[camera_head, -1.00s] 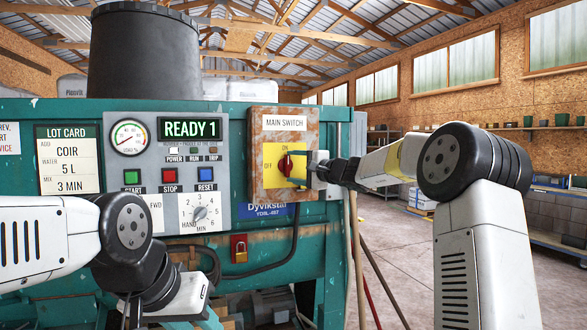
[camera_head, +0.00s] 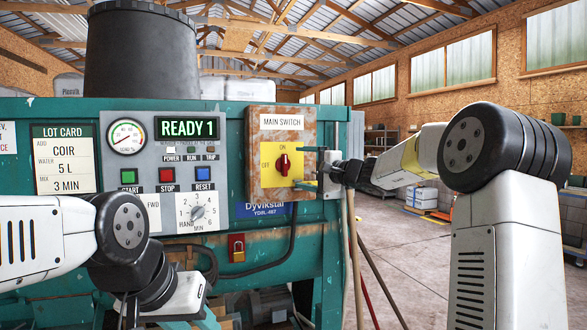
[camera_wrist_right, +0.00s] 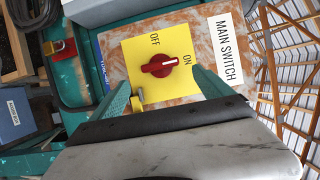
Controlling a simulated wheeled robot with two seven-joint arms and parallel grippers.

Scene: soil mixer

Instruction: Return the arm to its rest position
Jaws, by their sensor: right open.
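The main switch's red knob (camera_head: 284,165) sits on a yellow plate in a rusty box on the mixer panel. It stands upright with its mark toward ON, and it also shows in the right wrist view (camera_wrist_right: 160,65). My right gripper (camera_head: 308,168) is open and empty, just right of the knob and apart from it. In the right wrist view its teal fingers (camera_wrist_right: 160,88) are spread below the knob, with nothing between them. My left gripper (camera_head: 165,320) is low at the left, cut off by the bottom edge; its jaws are unclear.
The teal mixer (camera_head: 270,275) fills the left and middle, with a dark drum (camera_head: 140,55) on top. The display (camera_head: 188,128) reads READY 1. Open floor lies to the right.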

